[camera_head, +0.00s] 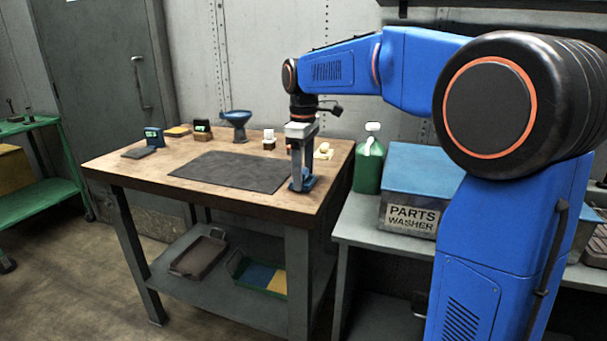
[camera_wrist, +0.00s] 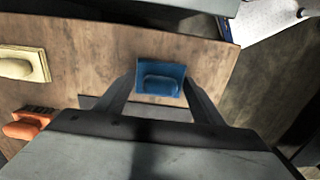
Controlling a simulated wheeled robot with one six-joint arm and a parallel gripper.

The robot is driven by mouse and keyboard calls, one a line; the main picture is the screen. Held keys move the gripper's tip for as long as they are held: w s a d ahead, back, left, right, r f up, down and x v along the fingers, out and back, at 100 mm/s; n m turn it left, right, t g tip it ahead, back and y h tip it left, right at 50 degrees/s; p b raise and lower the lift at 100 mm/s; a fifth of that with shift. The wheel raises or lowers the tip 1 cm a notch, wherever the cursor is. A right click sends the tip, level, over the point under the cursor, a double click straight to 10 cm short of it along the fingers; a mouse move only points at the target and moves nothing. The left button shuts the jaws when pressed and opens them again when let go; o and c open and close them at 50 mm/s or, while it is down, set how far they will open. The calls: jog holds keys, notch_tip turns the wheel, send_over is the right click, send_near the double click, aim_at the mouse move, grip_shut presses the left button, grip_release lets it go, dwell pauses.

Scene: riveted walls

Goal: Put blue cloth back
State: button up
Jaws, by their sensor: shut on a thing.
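The blue cloth (camera_head: 305,185), a small blue piece with a raised middle, is at the right front corner of the wooden workbench (camera_head: 150,178). My gripper (camera_head: 300,177) points down there, its fingers shut on the cloth. In the wrist view the blue cloth (camera_wrist: 160,72) shows between the two fingers of my gripper (camera_wrist: 160,88), over the wood. I cannot tell whether it touches the bench top. A green tray (camera_head: 236,268) on the bench's lower shelf has a blue area and a yellow area inside.
A dark mat (camera_head: 228,172) covers the bench middle. A blue funnel (camera_head: 236,119) and small items stand along the back. A brown tray (camera_head: 198,254) lies left of the green tray. A green bottle (camera_head: 369,165) and a parts washer (camera_head: 415,185) stand to the right.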

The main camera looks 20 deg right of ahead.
aim_at(304, 170)
jog(key=shift+f, duration=0.35)
jog(key=o, duration=1.6)
jog(key=shift+o, duration=0.2)
jog(key=shift+r, duration=0.1)
notch_tip(304, 170, up, 12)
jog(key=shift+s, duration=0.15)
